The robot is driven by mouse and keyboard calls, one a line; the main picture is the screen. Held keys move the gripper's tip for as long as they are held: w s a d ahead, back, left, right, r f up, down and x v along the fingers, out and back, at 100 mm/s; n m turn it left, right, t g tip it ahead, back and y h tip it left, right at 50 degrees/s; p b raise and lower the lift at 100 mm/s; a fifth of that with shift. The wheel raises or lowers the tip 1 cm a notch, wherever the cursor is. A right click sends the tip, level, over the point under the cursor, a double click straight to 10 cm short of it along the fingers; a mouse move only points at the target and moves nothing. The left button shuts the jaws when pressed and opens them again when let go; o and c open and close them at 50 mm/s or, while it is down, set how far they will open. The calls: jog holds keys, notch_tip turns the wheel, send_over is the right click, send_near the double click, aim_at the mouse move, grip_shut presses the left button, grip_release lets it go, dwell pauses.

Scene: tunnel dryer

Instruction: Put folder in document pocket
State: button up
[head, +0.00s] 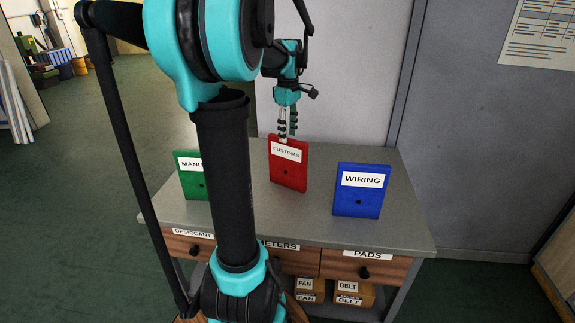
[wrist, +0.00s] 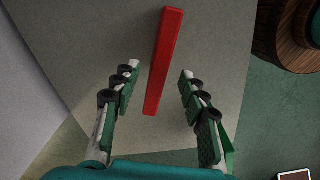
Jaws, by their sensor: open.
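A red folder labelled CUSTOMS (head: 289,172) stands upright on the grey table top. A green folder (head: 190,186), its label partly hidden by my arm, stands to its left. A blue folder labelled WIRING (head: 359,202) stands to its right. My gripper (head: 287,130) points down at the top edge of the red folder, with its fingers apart. In the wrist view the red folder's narrow edge (wrist: 164,50) lies between the two open fingers, with a gap on each side. I cannot make out a document pocket in either view.
The grey table (head: 310,225) has drawers labelled DESICCANT and PADS (head: 366,266), and a middle one partly hidden. Boxes (head: 350,293) labelled FAN and BELT sit beneath. A wall stands close behind, with a printed sheet (head: 540,35). Green floor (head: 100,190) is clear at left.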

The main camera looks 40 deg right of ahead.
send_over(288, 162)
jog(key=w, duration=0.1)
notch_tip(288, 162, down, 4)
jog(key=shift+d+f, duration=0.2)
jog(key=shift+d, duration=0.2)
grip_shut()
